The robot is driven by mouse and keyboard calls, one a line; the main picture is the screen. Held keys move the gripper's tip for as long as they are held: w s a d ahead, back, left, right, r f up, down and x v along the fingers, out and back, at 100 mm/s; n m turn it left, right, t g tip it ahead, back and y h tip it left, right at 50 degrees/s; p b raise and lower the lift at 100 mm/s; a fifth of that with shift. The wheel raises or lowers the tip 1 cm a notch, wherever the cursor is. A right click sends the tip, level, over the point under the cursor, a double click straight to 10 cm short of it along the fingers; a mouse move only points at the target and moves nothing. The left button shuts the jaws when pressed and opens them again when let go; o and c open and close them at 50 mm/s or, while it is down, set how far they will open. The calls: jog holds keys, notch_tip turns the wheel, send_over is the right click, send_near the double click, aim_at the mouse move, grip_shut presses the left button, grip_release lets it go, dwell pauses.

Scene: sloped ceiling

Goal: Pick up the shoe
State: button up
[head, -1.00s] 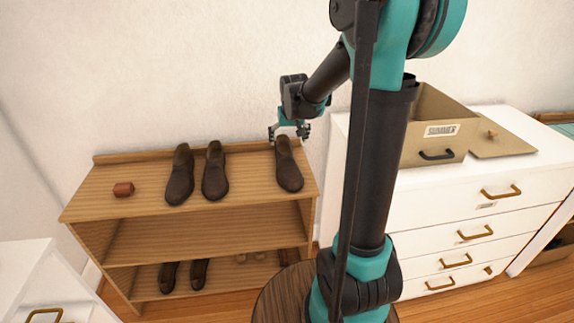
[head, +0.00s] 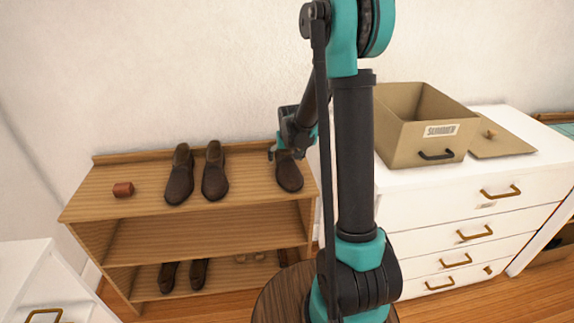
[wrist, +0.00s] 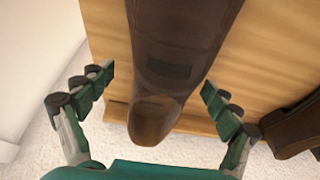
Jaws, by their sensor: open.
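A dark brown shoe (head: 289,174) stands alone at the right end of the wooden shelf's top board (head: 246,163). My gripper (head: 282,152) is at the heel end of this shoe in the head view, and the arm hides part of the heel. In the wrist view the shoe (wrist: 180,50) runs between the two fingers of my gripper (wrist: 158,90). The fingers are spread wide, one on each side of the shoe, with visible gaps. A pair of similar brown shoes stands to the left, a left one (head: 180,176) and a right one (head: 215,172).
A small reddish cylinder (head: 123,189) lies at the shelf's left. More shoes (head: 198,272) stand on the lower board. A white drawer unit (head: 450,222) with an open box (head: 400,144) stands to the right. The wall is close behind the shelf.

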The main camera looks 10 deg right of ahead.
jog(key=shift+w+f, duration=0.15)
jog(key=shift+f, duration=0.35)
jog(key=shift+c, duration=0.4)
jog(key=c, duration=1.5)
